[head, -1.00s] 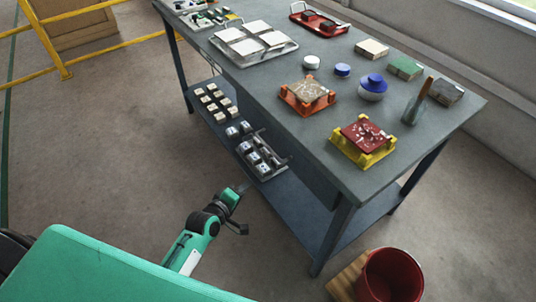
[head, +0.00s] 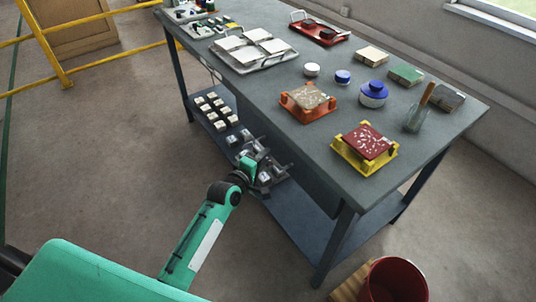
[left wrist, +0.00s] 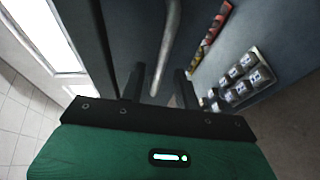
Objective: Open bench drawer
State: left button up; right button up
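The bench (head: 290,122) has a dark grey top. A dark drawer front (head: 305,180) shows below its near edge, mostly in shadow. In the left wrist view a grey bar handle (left wrist: 170,45) runs down the dark front, and its lower end lies between my fingers. In the head view my left gripper (head: 265,165) is at the bench's near side, below the top, and hides the handle there. In the left wrist view the left gripper (left wrist: 157,88) has its fingers apart, on either side of the handle's line. Contact cannot be told. My right gripper is not in view.
The lower shelf (head: 290,210) holds several pale blocks (head: 216,110) and a tray of metal pieces, also seen in the left wrist view (left wrist: 238,80). Tiles and jigs stand on the bench top. A red bucket (head: 397,280) is by the near leg.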

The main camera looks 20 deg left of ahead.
pick_arm(q)
jog(key=shift+x, duration=1.5)
grip_shut()
